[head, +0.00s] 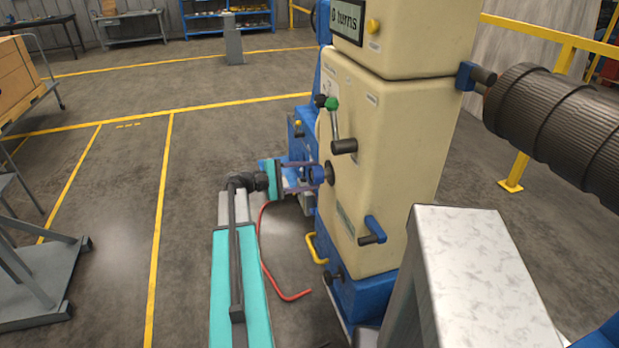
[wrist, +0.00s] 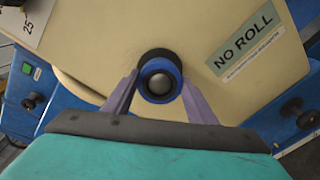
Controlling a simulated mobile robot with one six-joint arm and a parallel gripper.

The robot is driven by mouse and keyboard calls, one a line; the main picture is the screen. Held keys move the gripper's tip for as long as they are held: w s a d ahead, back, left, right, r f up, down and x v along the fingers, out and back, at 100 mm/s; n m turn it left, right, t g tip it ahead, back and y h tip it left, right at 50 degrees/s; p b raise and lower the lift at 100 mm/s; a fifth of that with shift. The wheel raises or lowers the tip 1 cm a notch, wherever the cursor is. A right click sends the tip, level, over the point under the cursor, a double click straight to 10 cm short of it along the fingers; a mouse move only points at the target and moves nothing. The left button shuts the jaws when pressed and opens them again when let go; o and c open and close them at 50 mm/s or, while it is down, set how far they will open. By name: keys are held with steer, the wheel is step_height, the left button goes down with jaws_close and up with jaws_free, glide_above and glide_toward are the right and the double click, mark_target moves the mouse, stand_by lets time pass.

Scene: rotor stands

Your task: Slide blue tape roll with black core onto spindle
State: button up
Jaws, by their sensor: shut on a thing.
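The blue tape roll with black core (wrist: 160,68) is between the two pale purple fingers of my gripper (wrist: 159,82) in the wrist view. My gripper is shut on it. A grey rounded end (wrist: 159,84), seemingly the spindle tip, shows inside the black core. A dark round part sits just behind the roll against the cream machine face. In the head view the roll (head: 317,175) is at the fingertips of my gripper (head: 314,176), close beside a black round fitting (head: 329,172) on the machine. How deep the roll sits on the spindle cannot be told.
The cream and blue machine (head: 390,150) has a green-topped lever (head: 332,104) above and a blue crank (head: 372,230) below right. A "NO ROLL" label (wrist: 245,48) is beside the spindle. A red hose (head: 275,275) lies on the floor. Open floor is at left.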

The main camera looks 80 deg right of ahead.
steer(key=shift+x, duration=1.05)
stand_by(0.6)
steer(key=o, duration=1.5)
steer(key=shift+o, duration=0.2)
steer(key=shift+w, duration=0.1)
steer(key=shift+w, duration=0.15)
steer(key=v, duration=0.8)
steer(key=shift+w+a, duration=0.2)
steer(key=shift+w, duration=0.2)
stand_by(0.4)
